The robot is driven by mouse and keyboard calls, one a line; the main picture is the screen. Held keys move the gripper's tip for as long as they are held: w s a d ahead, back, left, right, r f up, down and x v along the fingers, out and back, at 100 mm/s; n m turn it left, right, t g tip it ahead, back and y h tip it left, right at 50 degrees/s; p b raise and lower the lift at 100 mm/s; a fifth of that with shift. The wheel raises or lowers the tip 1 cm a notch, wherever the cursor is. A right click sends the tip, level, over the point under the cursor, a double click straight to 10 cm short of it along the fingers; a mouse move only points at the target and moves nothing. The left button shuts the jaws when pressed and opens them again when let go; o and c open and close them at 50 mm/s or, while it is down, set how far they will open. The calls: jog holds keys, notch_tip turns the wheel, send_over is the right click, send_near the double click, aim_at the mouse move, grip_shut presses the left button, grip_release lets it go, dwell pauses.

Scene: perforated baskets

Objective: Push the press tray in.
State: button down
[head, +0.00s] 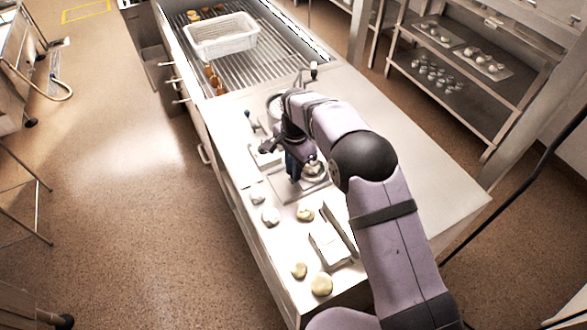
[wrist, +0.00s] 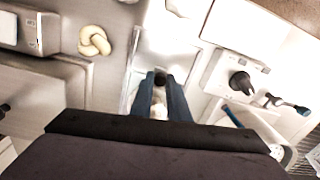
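In the head view my gripper (head: 292,172) points down over the middle of the counter, beside a round metal part (head: 313,168) and a flat metal plate (head: 315,190). In the wrist view a pale metal tray (wrist: 178,50) with raised side edges, which looks like the press tray, lies below and ahead of my gripper (wrist: 161,80). A small black knob (wrist: 160,78) shows between the two blue fingertips. My arm hides part of the press in the head view.
Several dough pieces (head: 270,215) and a pale box (head: 330,247) are on the near counter. A knotted dough piece (wrist: 94,41) lies left of the tray. A white unit with a black dial (wrist: 240,82) is on the right. A white perforated basket (head: 222,38) stands on the far rollers.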

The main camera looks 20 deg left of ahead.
jog(key=shift+w+d, duration=1.5)
jog(key=c, duration=1.7)
grip_release()
jog(key=shift+w+d, duration=0.1)
jog(key=shift+r+b, duration=1.4)
jog(key=shift+r, duration=2.35)
jog(key=shift+d, duration=0.1)
